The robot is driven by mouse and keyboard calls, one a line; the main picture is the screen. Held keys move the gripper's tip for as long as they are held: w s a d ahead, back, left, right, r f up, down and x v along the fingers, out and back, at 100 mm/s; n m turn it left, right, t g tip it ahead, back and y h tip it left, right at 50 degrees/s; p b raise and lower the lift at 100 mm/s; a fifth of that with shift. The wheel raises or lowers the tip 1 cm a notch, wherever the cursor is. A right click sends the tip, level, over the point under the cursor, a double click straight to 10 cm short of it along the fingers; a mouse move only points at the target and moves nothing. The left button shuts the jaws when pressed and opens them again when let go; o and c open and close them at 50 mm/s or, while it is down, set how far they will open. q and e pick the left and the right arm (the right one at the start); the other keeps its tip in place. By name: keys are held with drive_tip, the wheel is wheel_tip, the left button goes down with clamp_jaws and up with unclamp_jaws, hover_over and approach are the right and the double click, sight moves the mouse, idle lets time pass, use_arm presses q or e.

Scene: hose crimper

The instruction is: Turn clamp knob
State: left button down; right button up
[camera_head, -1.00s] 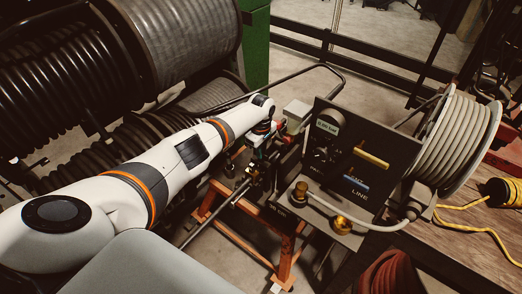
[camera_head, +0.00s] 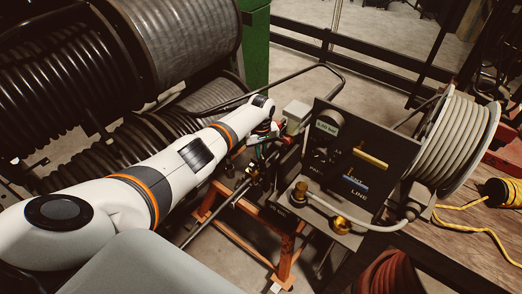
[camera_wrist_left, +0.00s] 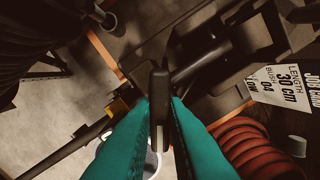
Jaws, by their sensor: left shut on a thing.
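The clamp knob (camera_wrist_left: 160,85) is a dark, narrow, upright-looking bar in the middle of the left wrist view. My left gripper (camera_wrist_left: 160,112) has teal fingers on both sides of this knob and is shut on it. In the head view my left gripper (camera_head: 264,146) is at the left side of the black panel, small and partly hidden by my arm. The knob cannot be made out there. A dark shaft (camera_wrist_left: 202,62) runs to the right from behind the knob. My right gripper is not in view.
The black gauge panel (camera_head: 322,176) with brass fittings stands right of my gripper. An orange stand (camera_head: 236,232) is below. A grey hose reel (camera_head: 462,142) is at the right, and large dark hose drums (camera_head: 72,62) fill the left. A white label (camera_wrist_left: 284,84) shows in the wrist view.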

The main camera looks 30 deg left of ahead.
use_arm(q)
drive_tip(key=m, duration=1.2)
drive_tip(key=shift+m, duration=0.4)
drive_tip(key=m+b, duration=0.1)
drive_tip(key=m, duration=0.9)
drive_tip(key=shift+w+r, duration=0.1)
drive_tip(key=c, duration=1.4)
unclamp_jaws()
drive_tip(key=shift+c, duration=0.2)
